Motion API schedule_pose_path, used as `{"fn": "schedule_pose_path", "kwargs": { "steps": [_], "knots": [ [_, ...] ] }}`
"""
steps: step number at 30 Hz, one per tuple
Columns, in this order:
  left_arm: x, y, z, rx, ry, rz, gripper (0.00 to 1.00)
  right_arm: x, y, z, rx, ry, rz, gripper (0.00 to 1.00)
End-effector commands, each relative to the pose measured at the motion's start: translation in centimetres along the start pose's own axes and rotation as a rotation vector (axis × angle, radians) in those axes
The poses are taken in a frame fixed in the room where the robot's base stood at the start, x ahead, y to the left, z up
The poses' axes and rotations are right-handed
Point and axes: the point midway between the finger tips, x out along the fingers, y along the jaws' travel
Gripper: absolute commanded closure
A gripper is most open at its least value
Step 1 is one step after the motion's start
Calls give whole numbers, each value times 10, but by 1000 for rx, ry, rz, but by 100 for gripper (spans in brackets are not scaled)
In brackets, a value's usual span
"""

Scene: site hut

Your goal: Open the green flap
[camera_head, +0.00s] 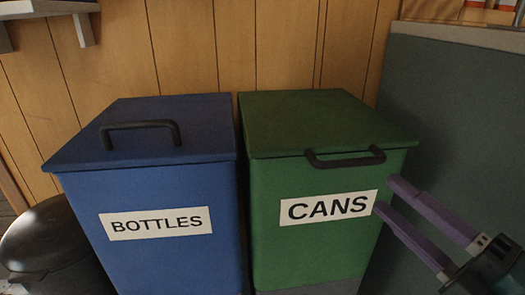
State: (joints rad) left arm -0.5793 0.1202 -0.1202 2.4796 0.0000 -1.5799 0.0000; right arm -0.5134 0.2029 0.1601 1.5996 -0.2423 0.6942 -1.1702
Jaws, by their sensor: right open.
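The green flap (315,118) is the flat lid of a green bin (315,245) labelled CANS, and it lies shut. A black handle (345,158) sits at the front edge of the flap. My right gripper (383,195) comes in from the lower right with its two purple fingers apart. The fingertips overlap the right side of the bin's front in the picture, below and to the right of the handle. The gripper is empty and does not hold the handle. My left gripper is not in view.
A blue bin (160,255) labelled BOTTLES stands close on the left, its lid (150,132) shut. A grey-green panel (455,110) stands on the right, close beside the green bin. A dark round object (50,240) is at lower left. A wood-panelled wall is behind.

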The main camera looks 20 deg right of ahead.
Motion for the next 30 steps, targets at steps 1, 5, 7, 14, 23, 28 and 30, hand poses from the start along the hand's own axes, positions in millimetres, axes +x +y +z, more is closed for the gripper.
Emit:
{"fn": "schedule_pose_path", "kwargs": {
  "steps": [1,5,7,14,23,28,30],
  "knots": [
    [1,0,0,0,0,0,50,9,1,0,-1,1,5,55],
    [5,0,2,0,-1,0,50,35,1,0,0,1,6,55],
    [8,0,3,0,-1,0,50,48,0,0,2,1,4,55],
    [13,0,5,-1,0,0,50,80,0,0,2,0,1,55],
    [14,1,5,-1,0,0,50,87,1,0,3,-1,-2,55],
    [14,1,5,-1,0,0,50,87,1,0,3,-1,-2,67],
    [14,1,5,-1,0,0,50,87,1,0,3,-1,-2,75]
  ]
}}
